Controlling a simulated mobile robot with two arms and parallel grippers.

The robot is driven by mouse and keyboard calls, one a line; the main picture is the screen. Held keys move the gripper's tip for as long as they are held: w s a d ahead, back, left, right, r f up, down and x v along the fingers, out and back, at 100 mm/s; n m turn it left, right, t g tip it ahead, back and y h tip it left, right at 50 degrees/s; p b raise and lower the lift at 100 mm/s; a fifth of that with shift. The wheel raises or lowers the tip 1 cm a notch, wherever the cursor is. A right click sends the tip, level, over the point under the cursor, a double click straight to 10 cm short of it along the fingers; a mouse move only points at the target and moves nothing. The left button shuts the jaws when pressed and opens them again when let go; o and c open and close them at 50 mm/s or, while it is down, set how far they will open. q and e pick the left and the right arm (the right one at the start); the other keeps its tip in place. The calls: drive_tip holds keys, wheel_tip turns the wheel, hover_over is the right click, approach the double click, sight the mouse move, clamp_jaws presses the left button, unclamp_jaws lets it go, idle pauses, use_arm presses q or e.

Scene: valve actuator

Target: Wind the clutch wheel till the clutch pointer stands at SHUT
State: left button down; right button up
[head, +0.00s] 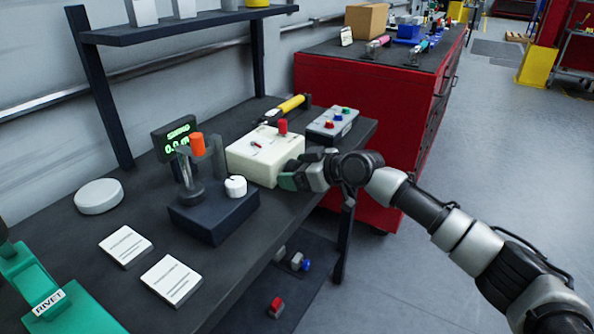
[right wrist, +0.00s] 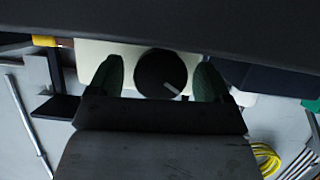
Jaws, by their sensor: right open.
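The cream valve actuator box (head: 262,157) sits on the dark bench, with a red cap (head: 282,127) and a small pointer (head: 257,144) on top. Any lettering by the pointer is too small to read. My right gripper (head: 291,180) is at the box's near right side. In the right wrist view a round black wheel (right wrist: 158,72) with a pale mark lies between the two green fingers of my right gripper (right wrist: 159,80). The fingers are open around the wheel, with a narrow gap at each side. In the head view the gripper hides the wheel. My left gripper is not in view.
A dark block with a white knob (head: 236,186) and an orange-topped lever (head: 197,145) stands left of the box. A grey box with coloured buttons (head: 333,123) and a yellow-handled tool (head: 289,105) are behind. A red cabinet (head: 375,110) stands beyond the bench.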

drive_tip(key=c, duration=0.9)
drive_tip(key=shift+m+g+y, duration=0.4)
drive_tip(key=shift+m+g, duration=0.2)
drive_tip(key=shift+m, duration=0.4)
drive_tip(key=o, duration=0.9)
drive_tip(key=v, duration=1.1)
